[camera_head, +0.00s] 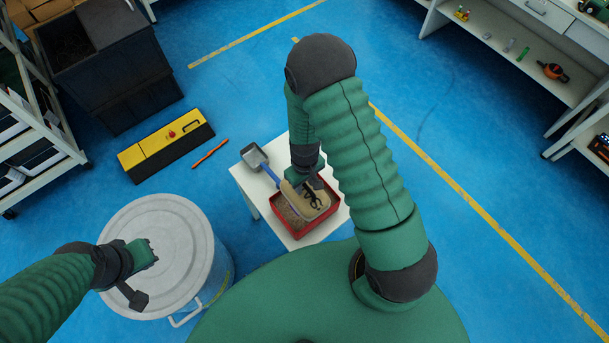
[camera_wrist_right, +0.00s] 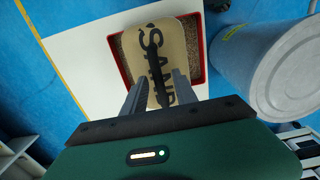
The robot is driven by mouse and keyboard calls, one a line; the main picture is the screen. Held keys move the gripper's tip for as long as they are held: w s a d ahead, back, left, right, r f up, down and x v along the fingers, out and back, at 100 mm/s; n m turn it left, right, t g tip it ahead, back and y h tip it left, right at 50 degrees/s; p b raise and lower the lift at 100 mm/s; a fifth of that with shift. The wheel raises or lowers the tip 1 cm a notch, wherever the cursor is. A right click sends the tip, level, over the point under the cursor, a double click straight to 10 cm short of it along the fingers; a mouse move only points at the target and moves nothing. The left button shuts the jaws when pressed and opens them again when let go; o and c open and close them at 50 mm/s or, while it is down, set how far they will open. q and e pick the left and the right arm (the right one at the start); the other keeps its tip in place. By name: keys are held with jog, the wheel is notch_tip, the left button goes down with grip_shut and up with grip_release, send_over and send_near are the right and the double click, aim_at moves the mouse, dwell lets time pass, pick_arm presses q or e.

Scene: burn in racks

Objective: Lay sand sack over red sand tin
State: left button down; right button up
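The tan sand sack (camera_head: 308,203) lies over the red sand tin (camera_head: 301,235), covering part of its opening; sand shows around it. In the right wrist view the sack (camera_wrist_right: 149,44), with black "SAND" lettering and a dark strap, covers the middle of the tin (camera_wrist_right: 202,47). My right gripper (camera_head: 312,190) is just above the sack. Its fingers (camera_wrist_right: 157,98) are spread apart, one each side of the sack's near part and strap; contact is unclear. My left gripper (camera_head: 146,275) is open and empty over the grey drum lid, away from the sack.
The tin stands on a small white table (camera_head: 270,218). A blue-handled scoop (camera_head: 254,157) lies beside it. The grey drum (camera_head: 175,222) stands left of the table. A yellow-and-black case (camera_head: 165,145) and an orange bar (camera_head: 210,153) lie on the blue floor.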

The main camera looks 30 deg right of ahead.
jog(key=s+a+r+t, duration=0.1)
jog(key=s+a+r, duration=0.1)
jog(key=r, duration=0.8)
jog(key=s+a+r+m+t, duration=0.1)
jog(key=s+a+r, duration=0.1)
jog(key=r, duration=0.8)
jog(key=shift+a+t+b, duration=0.2)
jog(key=shift+t+b, duration=0.1)
jog(key=shift+b, duration=0.1)
jog(key=shift+s+r, duration=0.15)
jog(key=shift+s, duration=0.05)
